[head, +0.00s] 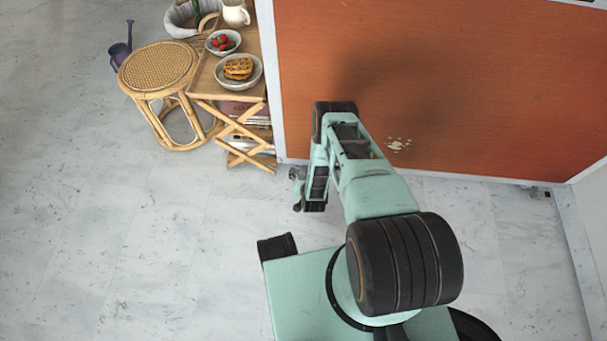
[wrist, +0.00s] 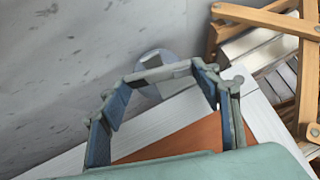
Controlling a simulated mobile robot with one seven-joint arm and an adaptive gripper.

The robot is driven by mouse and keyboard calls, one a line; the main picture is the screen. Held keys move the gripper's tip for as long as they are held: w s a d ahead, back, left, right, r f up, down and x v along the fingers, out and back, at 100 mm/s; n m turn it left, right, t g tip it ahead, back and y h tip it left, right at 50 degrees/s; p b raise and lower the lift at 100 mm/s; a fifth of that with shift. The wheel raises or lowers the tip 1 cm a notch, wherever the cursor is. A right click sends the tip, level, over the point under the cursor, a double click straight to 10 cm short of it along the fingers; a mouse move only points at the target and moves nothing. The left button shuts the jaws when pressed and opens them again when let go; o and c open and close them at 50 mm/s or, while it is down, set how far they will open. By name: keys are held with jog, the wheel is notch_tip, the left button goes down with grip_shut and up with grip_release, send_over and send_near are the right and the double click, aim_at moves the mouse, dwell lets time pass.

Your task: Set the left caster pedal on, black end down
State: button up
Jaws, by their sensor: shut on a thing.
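A pale round caster wheel (wrist: 156,57) shows right behind the bar at the cart's corner. I cannot tell whether the pedal touches the caster or which end is black. In the head view my gripper (head: 299,188) is low by the lower left corner of the orange cart panel (head: 450,70).
The right caster (head: 540,192) with a dark pedal is at the cart's far right corner. A folding wooden stand (head: 240,122) with bowls and a rattan stool (head: 158,68) are left of the cart. The floor (head: 120,230) on the left is clear.

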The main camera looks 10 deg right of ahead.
jog(key=o, duration=1.1)
jog(key=shift+o, duration=0.2)
notch_tip(320, 180, up, 10)
dwell(0.5)
